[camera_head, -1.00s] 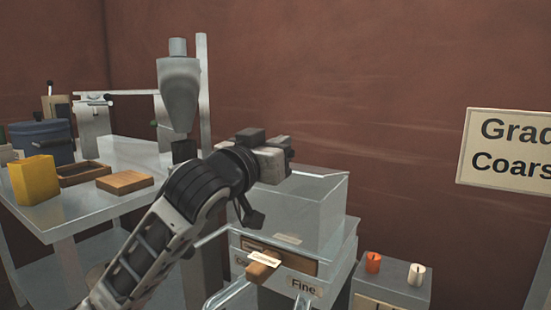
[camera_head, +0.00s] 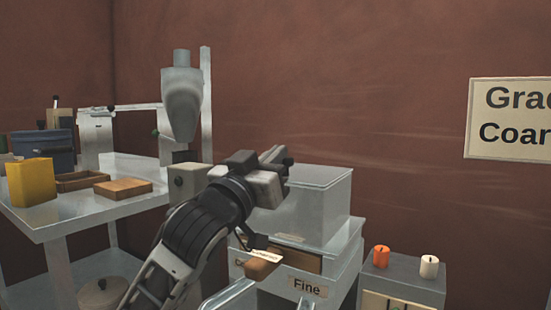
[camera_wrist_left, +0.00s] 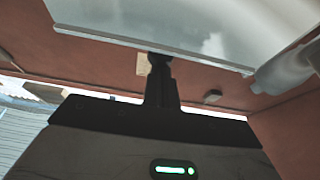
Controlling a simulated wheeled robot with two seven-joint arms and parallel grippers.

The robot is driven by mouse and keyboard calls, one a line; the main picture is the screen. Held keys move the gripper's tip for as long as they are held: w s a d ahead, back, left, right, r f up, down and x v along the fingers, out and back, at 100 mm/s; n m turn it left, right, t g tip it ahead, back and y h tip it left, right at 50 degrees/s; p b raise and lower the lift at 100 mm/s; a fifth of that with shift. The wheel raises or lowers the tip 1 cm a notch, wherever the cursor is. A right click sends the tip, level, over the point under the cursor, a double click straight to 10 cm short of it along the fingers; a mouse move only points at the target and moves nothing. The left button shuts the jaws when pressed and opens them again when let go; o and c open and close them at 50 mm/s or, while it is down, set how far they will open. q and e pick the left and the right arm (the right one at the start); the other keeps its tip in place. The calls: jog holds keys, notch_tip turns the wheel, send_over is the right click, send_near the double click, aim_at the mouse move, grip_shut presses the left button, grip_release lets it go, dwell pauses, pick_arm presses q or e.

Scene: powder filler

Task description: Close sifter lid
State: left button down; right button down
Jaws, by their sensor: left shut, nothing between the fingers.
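The sifter (camera_head: 335,215) is a pale grey metal box right of centre in the head view. Its lid (camera_head: 325,177) shows as a flat top that looks level; my left arm hides its left part. My left gripper (camera_head: 277,158) is shut and empty at the box's upper left, overlapping the lid's edge in the picture. I cannot tell whether it touches. In the left wrist view the shut fingers (camera_wrist_left: 159,62) point at a wide pale panel (camera_wrist_left: 150,20) with a straight rim, possibly the lid. My right gripper is not in view.
A drawer with a wooden handle (camera_head: 262,266) sits below the box, above a "Fine" label (camera_head: 307,287). The filler funnel (camera_head: 182,105) stands behind my arm. A metal table (camera_head: 75,215) with a yellow container (camera_head: 32,183) is left. Orange (camera_head: 381,257) and white (camera_head: 429,266) knobs are right.

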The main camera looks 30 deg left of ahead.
pick_arm(q)
jog(key=shift+f, duration=0.1)
